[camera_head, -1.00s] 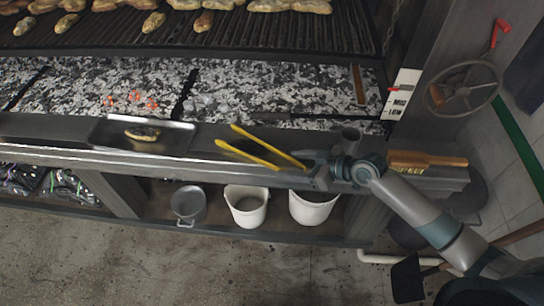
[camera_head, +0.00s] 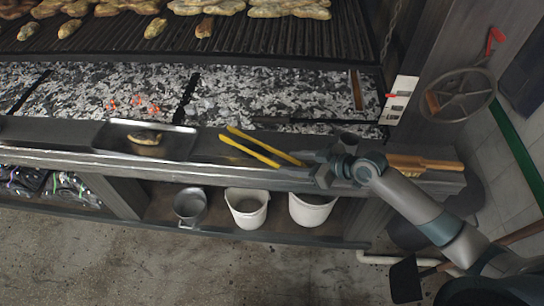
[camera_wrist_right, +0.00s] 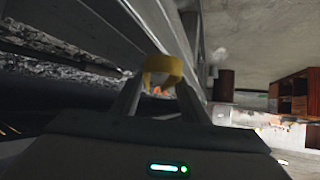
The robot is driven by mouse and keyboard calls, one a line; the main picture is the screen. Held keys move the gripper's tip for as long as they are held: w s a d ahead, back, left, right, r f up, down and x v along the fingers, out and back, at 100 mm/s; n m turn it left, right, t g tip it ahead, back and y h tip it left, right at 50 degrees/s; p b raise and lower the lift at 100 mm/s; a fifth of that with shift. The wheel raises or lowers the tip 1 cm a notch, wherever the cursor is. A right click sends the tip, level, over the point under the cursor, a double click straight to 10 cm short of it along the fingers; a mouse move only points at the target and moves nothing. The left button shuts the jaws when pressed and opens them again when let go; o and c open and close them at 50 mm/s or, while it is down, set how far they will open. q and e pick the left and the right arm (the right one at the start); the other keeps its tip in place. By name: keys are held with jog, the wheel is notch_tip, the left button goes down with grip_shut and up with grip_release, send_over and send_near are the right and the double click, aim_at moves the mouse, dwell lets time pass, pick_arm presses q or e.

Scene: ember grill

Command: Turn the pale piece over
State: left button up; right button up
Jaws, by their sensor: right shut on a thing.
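My right gripper (camera_head: 318,165) is shut on the handle end of yellow tongs (camera_head: 250,146), above the grill's front ledge. The tongs' two arms point left, their tips slightly apart with nothing between them. In the right wrist view, the tongs' yellow bend (camera_wrist_right: 163,67) sits between my right gripper's fingers (camera_wrist_right: 158,88). A small piece (camera_head: 145,138), pale with dark parts, lies on a metal tray (camera_head: 180,144) left of the tong tips. More pale pieces (camera_head: 155,28) and a browner one (camera_head: 205,27) lie on the grate. My left gripper is not in view.
The grill grate (camera_head: 265,38) spans the back, above grey coals (camera_head: 240,90) with some glowing embers. A wooden-handled tool (camera_head: 425,163) lies right of my gripper. Pots and white buckets (camera_head: 246,208) stand on the shelf below. A handwheel (camera_head: 460,98) is at right.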

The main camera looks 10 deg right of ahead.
notch_tip(320, 180, up, 7)
jog(key=p, duration=0.5)
jog(key=shift+r, duration=0.1)
jog(key=o, duration=0.4)
dwell(0.5)
jog(key=shift+c, duration=0.6)
